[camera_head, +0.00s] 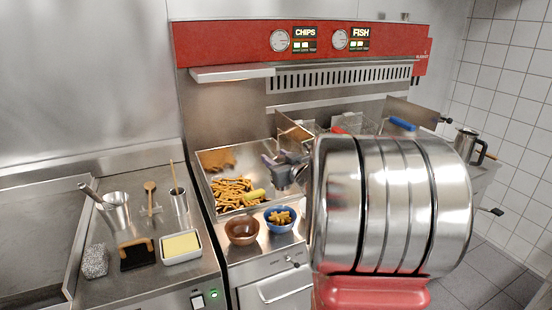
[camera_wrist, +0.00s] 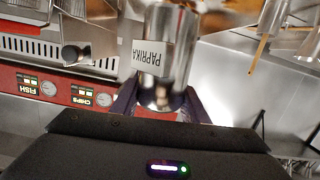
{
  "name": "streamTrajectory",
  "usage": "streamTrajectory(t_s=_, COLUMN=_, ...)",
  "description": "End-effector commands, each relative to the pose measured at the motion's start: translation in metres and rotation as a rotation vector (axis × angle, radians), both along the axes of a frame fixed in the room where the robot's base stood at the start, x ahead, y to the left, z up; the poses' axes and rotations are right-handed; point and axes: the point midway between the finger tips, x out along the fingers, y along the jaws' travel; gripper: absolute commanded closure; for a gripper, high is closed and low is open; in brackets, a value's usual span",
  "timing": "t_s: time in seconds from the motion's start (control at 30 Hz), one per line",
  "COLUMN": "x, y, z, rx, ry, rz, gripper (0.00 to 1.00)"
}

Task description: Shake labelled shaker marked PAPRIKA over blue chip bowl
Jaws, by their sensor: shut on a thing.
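The shaker marked PAPRIKA (camera_wrist: 167,52) is a shiny metal cylinder with a white label. In the wrist view it sits between the dark fingers of my gripper (camera_wrist: 160,101), which is shut on it. The label reads upside down there, as does the fryer panel. In the head view my gripper (camera_head: 287,168) is above and slightly behind the blue chip bowl (camera_head: 269,222), apart from it. The bowl holds brown chip pieces (camera_head: 281,215). The shaker is small and hard to make out in the head view, and its exact tilt cannot be told there.
A brown bowl (camera_head: 242,239) stands left of the blue one. Behind them is a metal tray (camera_head: 208,191) of chips. Fryer baskets with red and blue (camera_head: 402,124) handles are at the back. A butter dish (camera_head: 181,260) and utensil pots stand left. My large arm link blocks the right.

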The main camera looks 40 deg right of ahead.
Motion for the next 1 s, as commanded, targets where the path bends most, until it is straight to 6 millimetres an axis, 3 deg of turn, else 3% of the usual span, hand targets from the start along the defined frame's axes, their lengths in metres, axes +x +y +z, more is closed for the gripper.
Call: streamTrajectory(t_s=1.0, x=-0.003, y=-0.01, z=-0.025, rx=-0.557, ry=0.163, rz=-0.001, gripper=0.86)
